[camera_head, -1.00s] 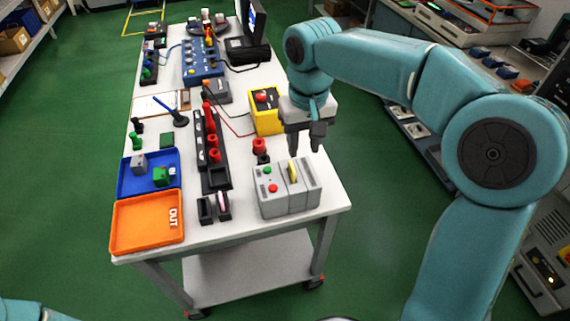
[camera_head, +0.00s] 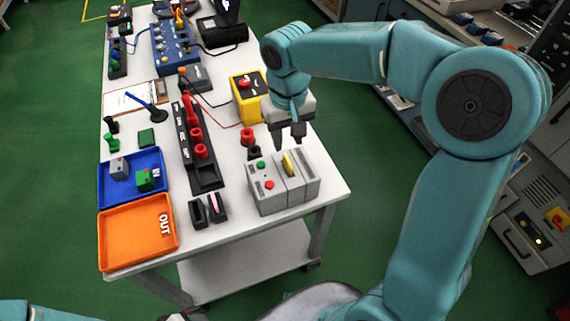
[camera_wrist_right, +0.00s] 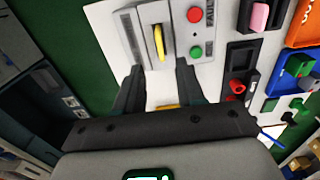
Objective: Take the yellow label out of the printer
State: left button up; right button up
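The printer (camera_head: 268,200) is a grey box with a green and a red button at the front right corner of the white table. The yellow label (camera_head: 287,163) stands upright out of a slot in its top. In the right wrist view the label (camera_wrist_right: 159,42) shows as a thin yellow strip in the printer (camera_wrist_right: 133,36). My right gripper (camera_head: 289,143) hangs just behind and above the label, fingers pointing down. In the wrist view its two fingers (camera_wrist_right: 158,85) are apart with nothing held between them. My left gripper is out of view.
A yellow box with a red button (camera_head: 246,105) stands behind the printer, near my right gripper. An orange tray (camera_head: 130,262) and blue tray (camera_head: 113,191) lie farther left.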

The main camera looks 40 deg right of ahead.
aim_at(288, 159)
jog(key=shift+f, duration=0.85)
jog(key=f, duration=0.6)
jog(key=shift+s+f+p, duration=0.15)
jog(key=shift+s+p, duration=0.05)
jog(key=shift+p, duration=0.1)
jog(key=shift+a, duration=0.1)
jog(key=shift+c, duration=1.2)
grip_shut()
